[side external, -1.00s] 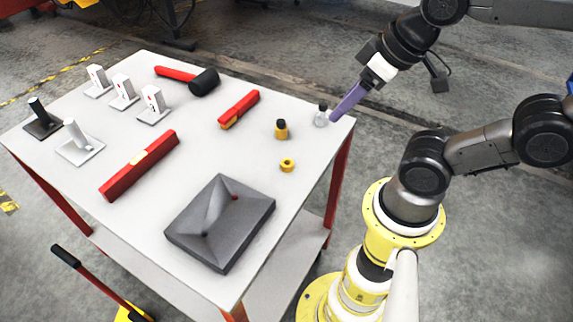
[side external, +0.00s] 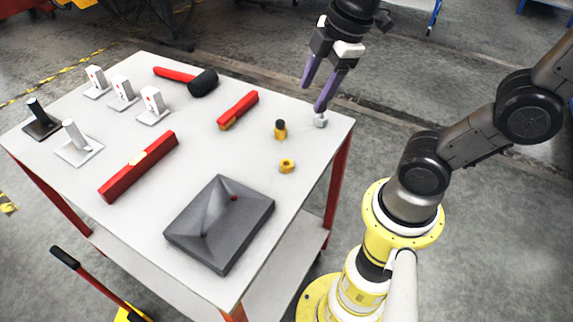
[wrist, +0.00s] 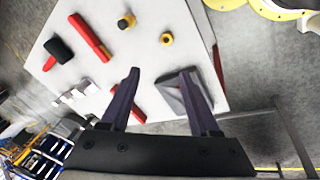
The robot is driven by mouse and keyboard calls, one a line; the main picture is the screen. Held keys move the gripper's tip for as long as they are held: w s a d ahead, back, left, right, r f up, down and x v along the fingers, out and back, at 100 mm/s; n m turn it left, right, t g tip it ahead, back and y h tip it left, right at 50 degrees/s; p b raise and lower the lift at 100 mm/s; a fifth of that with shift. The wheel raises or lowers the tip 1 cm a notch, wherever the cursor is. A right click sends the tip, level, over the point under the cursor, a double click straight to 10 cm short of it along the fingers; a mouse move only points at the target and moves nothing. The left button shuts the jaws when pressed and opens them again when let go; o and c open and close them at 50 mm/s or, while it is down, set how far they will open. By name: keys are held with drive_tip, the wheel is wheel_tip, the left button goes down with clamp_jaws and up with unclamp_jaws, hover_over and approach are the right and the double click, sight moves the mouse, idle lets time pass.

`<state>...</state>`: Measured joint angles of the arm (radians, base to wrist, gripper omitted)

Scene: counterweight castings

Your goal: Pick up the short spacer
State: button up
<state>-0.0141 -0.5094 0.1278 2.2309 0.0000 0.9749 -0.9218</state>
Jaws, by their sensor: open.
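A short yellow ring-like piece (side external: 287,166), which looks like the short spacer, lies on the white table near its right side; it also shows in the wrist view (wrist: 166,38). Behind it stands a taller yellow piece with a black top (side external: 280,131), seen in the wrist view too (wrist: 125,21). A small grey piece (side external: 320,121) stands near the table's right corner, its top partly hidden by one purple finger. My gripper (side external: 312,97) is open and empty above the table's far right part, apart from the yellow ring. In the wrist view its fingers (wrist: 160,73) are spread wide.
A dark grey pyramid-topped casting (side external: 220,222) lies at the table's front. A black-headed mallet (side external: 203,82), a short red bar (side external: 238,110) and a long red bar (side external: 138,167) lie farther left. White upright blocks (side external: 152,105) stand at the left. Bare tabletop surrounds the yellow ring.

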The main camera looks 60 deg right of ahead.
drive_tip(key=w+f+n+g, duration=0.1)
drive_tip(key=w+f, duration=0.1)
drive_tip(key=f, duration=0.3)
drive_tip(key=w+f+n+g, duration=0.1)
drive_tip(key=w+f, duration=0.1)
drive_tip(key=f, duration=0.3)
drive_tip(key=w+f+n+g, duration=0.1)
drive_tip(key=w+f, duration=0.1)
drive_tip(key=f, duration=0.3)
drive_tip(key=shift+a+f+n+g, duration=0.3)
drive_tip(key=shift+a, duration=0.1)
drive_tip(key=shift+s+d+f, duration=0.1)
drive_tip(key=shift+d+f, duration=0.05)
drive_tip(key=shift+f, duration=1.2)
drive_tip(key=shift+s+d+f, duration=0.1)
drive_tip(key=shift+f, duration=1.2)
clamp_jaws()
